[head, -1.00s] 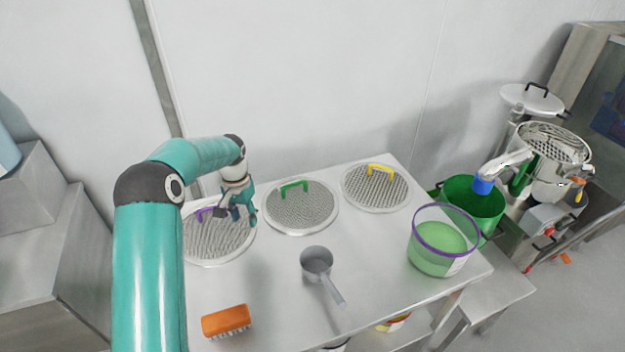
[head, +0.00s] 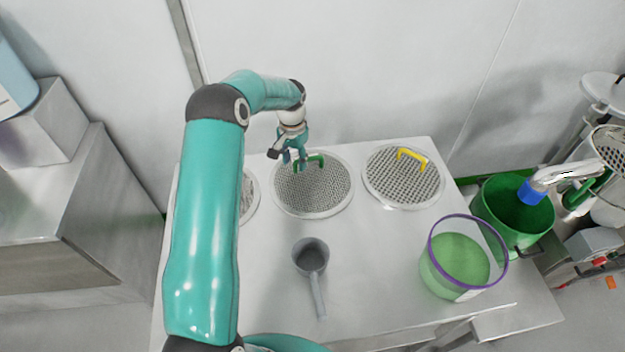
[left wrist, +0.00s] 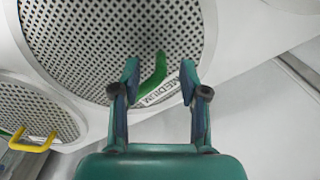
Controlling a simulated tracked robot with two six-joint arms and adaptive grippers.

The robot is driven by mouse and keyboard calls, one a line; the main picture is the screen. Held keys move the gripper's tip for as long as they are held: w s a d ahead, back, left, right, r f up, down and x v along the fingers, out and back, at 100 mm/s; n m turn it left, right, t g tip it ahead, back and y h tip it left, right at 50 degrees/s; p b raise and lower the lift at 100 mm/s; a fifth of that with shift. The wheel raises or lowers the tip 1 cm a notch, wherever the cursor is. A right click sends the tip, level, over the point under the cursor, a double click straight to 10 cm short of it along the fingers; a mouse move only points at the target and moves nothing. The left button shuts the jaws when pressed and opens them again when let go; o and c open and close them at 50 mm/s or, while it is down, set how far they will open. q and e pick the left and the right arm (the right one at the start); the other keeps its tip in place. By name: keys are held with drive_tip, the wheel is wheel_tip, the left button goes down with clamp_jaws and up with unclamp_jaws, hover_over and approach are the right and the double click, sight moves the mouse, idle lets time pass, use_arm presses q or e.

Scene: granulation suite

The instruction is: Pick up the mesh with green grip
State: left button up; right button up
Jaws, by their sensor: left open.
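The mesh with green grip (head: 312,195) is a round perforated disc with a pale rim, lying flat on the table between two other meshes. Its green grip (head: 317,160) stands up near its back edge. My left gripper (head: 295,160) is just above and beside that grip in the head view. In the left wrist view, the left gripper (left wrist: 158,78) is open, and the green grip (left wrist: 154,76) shows between its fingertips. I cannot tell whether the grip is fully between the fingers in depth. The lettering "MEDIUM" shows on the mesh rim (left wrist: 168,88). My right gripper is not in view.
A mesh with yellow grip (head: 402,180) lies to the right. Another mesh (head: 248,198) is mostly hidden behind my left arm. A grey scoop (head: 311,256) and a clear purple-rimmed bucket (head: 458,265) stand on the table (head: 385,265). A green bucket (head: 515,210) stands beyond the right edge.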

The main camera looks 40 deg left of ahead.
sight(295, 165)
use_arm(q)
wheel_tip(295, 165, down, 4)
drive_tip(key=shift+w+a+r+b, duration=0.15)
drive_tip(key=shift+r+b, duration=0.1)
drive_tip(key=shift+b, duration=0.25)
drive_tip(key=shift+r, duration=0.1)
clamp_jaws()
